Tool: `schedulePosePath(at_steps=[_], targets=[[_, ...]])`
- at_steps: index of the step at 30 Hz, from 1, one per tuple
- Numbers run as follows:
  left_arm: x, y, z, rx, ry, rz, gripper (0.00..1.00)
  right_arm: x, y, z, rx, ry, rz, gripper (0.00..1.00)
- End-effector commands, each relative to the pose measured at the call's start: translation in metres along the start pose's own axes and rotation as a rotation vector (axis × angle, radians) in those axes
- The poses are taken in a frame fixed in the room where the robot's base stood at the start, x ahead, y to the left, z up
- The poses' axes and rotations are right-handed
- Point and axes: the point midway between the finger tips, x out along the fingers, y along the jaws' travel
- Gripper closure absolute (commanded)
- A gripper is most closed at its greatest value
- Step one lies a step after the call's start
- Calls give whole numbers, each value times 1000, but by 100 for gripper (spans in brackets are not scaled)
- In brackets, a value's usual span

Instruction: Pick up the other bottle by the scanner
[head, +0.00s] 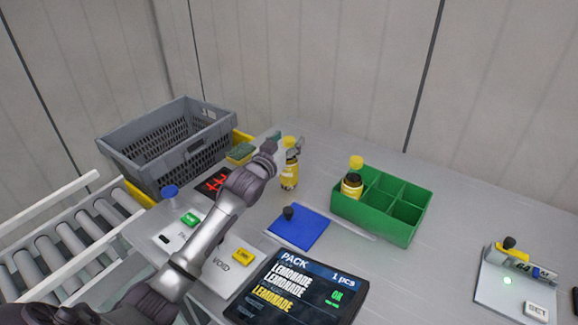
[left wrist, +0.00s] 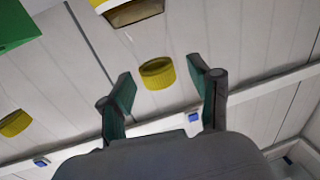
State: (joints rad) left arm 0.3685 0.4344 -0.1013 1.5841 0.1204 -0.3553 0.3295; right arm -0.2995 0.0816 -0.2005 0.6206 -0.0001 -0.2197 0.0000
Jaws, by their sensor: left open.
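A bottle (head: 289,176) with a yellow cap and yellow label stands on the table left of the green crate. My left gripper (head: 282,149) is open at its upper part. In the left wrist view its yellow cap (left wrist: 157,74) shows between the spread fingers, with a gap on each side. The gripper partly hides the bottle's neck in the head view. A second bottle (head: 351,186) stands in a left compartment of the green crate (head: 385,225). I cannot tell for sure which device is the scanner; a black panel with red marks (head: 212,183) lies left of the nearer bottle.
A grey basket (head: 190,152) stands at the back left beside a roller conveyor (head: 75,250). A blue pad (head: 300,232) with a dark knob, a PACK screen (head: 295,290) and a panel with buttons lie in front. A white stand (head: 510,290) is at the right.

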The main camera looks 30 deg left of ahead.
Motion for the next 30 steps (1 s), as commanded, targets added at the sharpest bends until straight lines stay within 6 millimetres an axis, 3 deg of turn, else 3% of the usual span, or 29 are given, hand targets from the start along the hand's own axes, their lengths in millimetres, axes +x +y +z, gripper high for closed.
schedulePosePath(at_steps=[10, 21, 30], targets=[[8, 0, 1, 1, -1, 0, 37, -1, 0, 0, 1, -1, 0, 60], [8, 0, 1, 1, -1, 0, 99, -1, 0, 1, 1, -2, 0, 60], [8, 0, -1, 2, 3, 0, 100, -1, -2, 1, 2, -2, -2, 60]])
